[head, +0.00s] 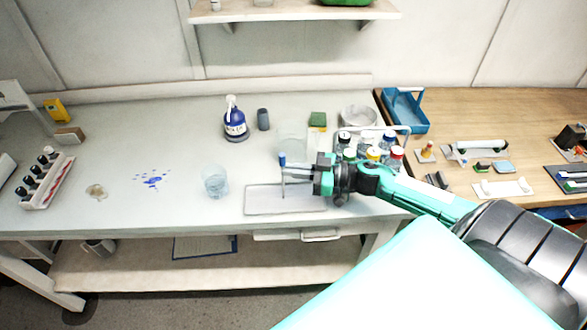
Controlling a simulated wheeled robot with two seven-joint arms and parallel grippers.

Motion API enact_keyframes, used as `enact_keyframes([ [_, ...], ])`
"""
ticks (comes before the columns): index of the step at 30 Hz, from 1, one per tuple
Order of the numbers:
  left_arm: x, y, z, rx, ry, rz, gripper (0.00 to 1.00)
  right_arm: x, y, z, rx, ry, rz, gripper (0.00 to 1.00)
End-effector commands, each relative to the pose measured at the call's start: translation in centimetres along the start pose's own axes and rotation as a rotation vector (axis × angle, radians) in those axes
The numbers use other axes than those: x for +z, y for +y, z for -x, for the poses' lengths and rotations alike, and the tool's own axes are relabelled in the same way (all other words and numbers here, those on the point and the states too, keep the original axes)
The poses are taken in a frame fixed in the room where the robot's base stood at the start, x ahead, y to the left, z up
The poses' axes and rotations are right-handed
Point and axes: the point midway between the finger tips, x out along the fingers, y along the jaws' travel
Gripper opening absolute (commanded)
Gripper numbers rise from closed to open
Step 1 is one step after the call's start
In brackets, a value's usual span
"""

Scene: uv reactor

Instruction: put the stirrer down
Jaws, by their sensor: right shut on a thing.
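The stirrer (282,176) is a thin upright rod with a blue top. My right gripper (288,172) is shut on it near its upper part. The rod stands over a shallow pale tray (262,207) near the bench's front edge. Its lower end appears at the tray, but I cannot tell whether it touches. A clear beaker (215,182) stands to the left of the tray. My left gripper is not in view.
Capped bottles (396,157) stand in a carrier close behind my right gripper. Blue spots (152,179) and a brownish patch (96,191) lie at left, near a vial rack (45,179). Bench space between is clear.

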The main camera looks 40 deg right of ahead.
Motion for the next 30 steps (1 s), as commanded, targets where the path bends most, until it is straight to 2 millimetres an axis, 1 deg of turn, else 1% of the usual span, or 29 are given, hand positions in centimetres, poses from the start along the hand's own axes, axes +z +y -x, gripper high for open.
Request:
enact_keyframes([
  [7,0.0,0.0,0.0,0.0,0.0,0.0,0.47,0.1,0.0,0.0,0.0,0.0,0.002,0.0],
  [11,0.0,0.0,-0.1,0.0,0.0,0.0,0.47,0.5,0.1,0.0,0.001,0.0,0.001,0.0],
  [12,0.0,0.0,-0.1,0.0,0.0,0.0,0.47,0.4,0.1,0.0,0.0,0.0,0.001,0.14],
  [14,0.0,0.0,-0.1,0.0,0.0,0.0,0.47,0.4,0.1,0.0,0.0,0.0,0.001,0.25],
  [15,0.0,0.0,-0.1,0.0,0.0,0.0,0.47,0.4,0.1,0.0,0.0,0.0,0.001,0.28],
  [22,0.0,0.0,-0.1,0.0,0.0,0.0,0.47,0.3,0.0,0.0,0.0,0.0,0.001,0.28],
  [25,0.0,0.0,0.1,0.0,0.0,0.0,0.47,-0.1,0.0,0.0,-0.001,0.0,0.002,0.28],
  [30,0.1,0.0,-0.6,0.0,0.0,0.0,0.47,0.4,0.0,1.4,0.001,-0.004,0.001,0.28],
])
